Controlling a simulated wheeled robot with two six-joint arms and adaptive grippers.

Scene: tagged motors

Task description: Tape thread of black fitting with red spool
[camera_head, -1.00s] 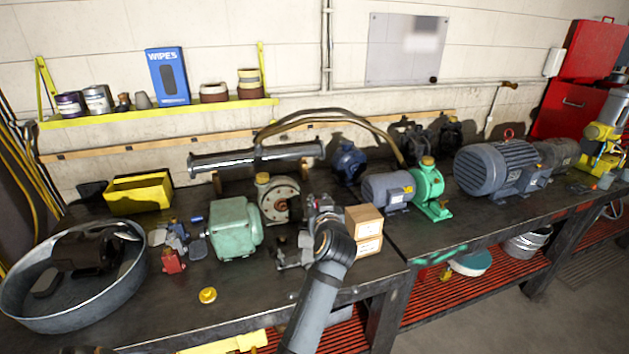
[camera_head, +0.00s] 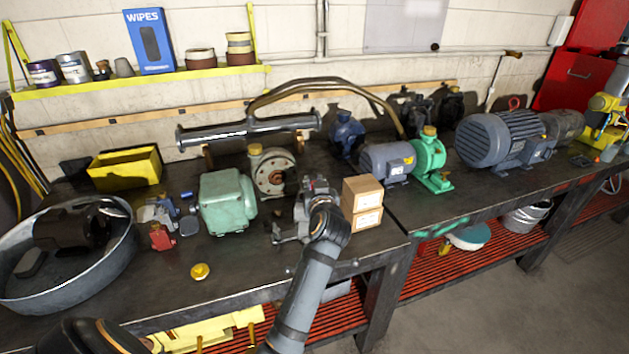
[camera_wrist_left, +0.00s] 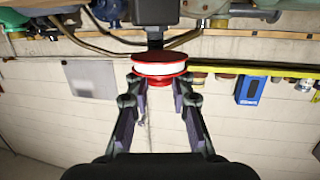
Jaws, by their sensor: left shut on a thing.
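A red spool (camera_wrist_left: 160,62) with a white tape band sits between the fingertips of my left gripper (camera_wrist_left: 158,84) in the left wrist view, which is upside down. The gripper is shut on it. A black fitting (camera_wrist_left: 154,22) with a narrow stem lines up with the spool there; its stem meets or passes behind the spool's rim, and I cannot tell whether they touch. In the head view my left gripper (camera_head: 312,190) is over the bench beside the small boxes; the spool is hidden or too small to make out there. My right gripper is not in view.
A light green motor (camera_head: 228,200), a round pump (camera_head: 270,173) and two small boxes (camera_head: 362,194) crowd around my left gripper. A metal tub (camera_head: 110,260) stands at the left, and a yellow bin (camera_head: 125,170) behind it. The front edge near a yellow knob (camera_head: 200,271) is fairly clear.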

